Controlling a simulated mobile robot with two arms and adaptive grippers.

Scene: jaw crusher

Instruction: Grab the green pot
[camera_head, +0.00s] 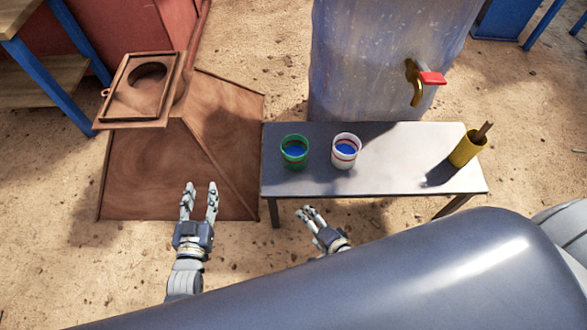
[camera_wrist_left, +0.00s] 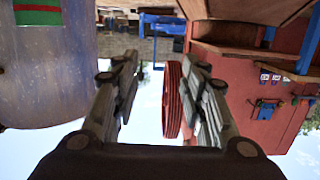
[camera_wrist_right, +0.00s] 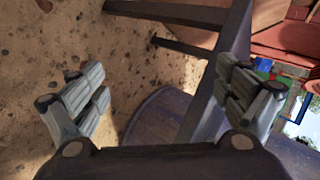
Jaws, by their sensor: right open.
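The green pot (camera_head: 294,152) stands upright on the left part of the grey table, with blue inside and a red stripe. My left gripper (camera_head: 200,186) is open and empty, left of the table and apart from the pot. Its spread fingers also show in the left wrist view (camera_wrist_left: 160,75). My right gripper (camera_head: 310,213) is open and empty, off the table's front edge, below the pot in the head view.
A white pot (camera_head: 345,151) stands close to the right of the green one. A yellow cup (camera_head: 466,149) holding a stick is at the right of the table (camera_head: 400,182). A large barrel (camera_head: 360,60) with a red-handled tap stands behind. A brown crusher hopper (camera_head: 150,165) is left.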

